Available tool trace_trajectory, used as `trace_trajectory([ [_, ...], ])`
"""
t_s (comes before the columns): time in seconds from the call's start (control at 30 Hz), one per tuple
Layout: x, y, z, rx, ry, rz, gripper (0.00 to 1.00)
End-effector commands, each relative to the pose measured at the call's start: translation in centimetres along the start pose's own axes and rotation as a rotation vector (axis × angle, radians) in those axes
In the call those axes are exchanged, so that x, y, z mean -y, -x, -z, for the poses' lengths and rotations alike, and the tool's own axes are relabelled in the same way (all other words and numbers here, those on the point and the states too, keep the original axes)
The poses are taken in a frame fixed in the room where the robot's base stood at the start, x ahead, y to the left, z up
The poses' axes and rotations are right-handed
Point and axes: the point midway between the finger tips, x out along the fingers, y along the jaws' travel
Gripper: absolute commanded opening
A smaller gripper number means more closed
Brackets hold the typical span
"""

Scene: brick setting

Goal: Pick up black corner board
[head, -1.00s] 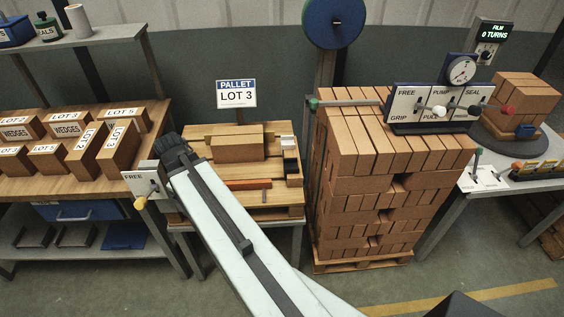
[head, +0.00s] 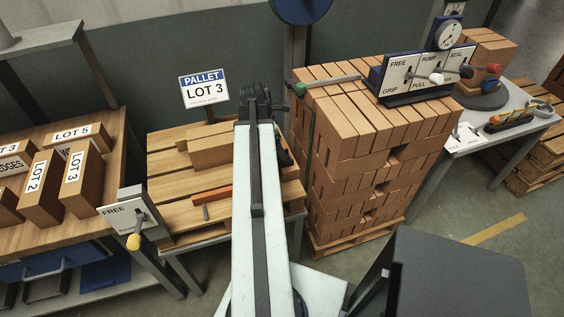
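My gripper (head: 256,103) is at the far end of my arm, over the back right part of the wooden pallet table beside the Lot 3 sign. It is seen from behind, and its finger opening cannot be made out. A small dark piece (head: 284,158) shows just right of my arm at the pallet's right side. It may be the black corner board, but my arm hides most of that spot. I cannot tell whether my gripper touches anything.
A tall brick stack (head: 350,165) stands close right of my gripper, with a lever panel (head: 425,75) on top. A wooden block (head: 209,148) and an orange bar (head: 212,194) lie on the pallet (head: 168,164). Labelled boxes (head: 82,180) stand at left.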

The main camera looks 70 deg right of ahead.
Motion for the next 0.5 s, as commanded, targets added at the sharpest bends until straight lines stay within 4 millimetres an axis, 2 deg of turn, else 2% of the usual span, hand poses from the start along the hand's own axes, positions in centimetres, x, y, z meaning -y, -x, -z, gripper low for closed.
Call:
trace_trajectory([
  [0.03,0.0,-0.8,0.1,0.000,-0.001,0.000,0.89],
  [0.13,0.0,-0.6,0.0,0.000,-0.001,0.000,0.89],
  [0.23,-0.1,-1.6,0.1,0.000,-0.002,0.000,0.89],
  [0.5,-0.1,-5.9,0.1,0.000,-0.004,0.000,0.89],
])
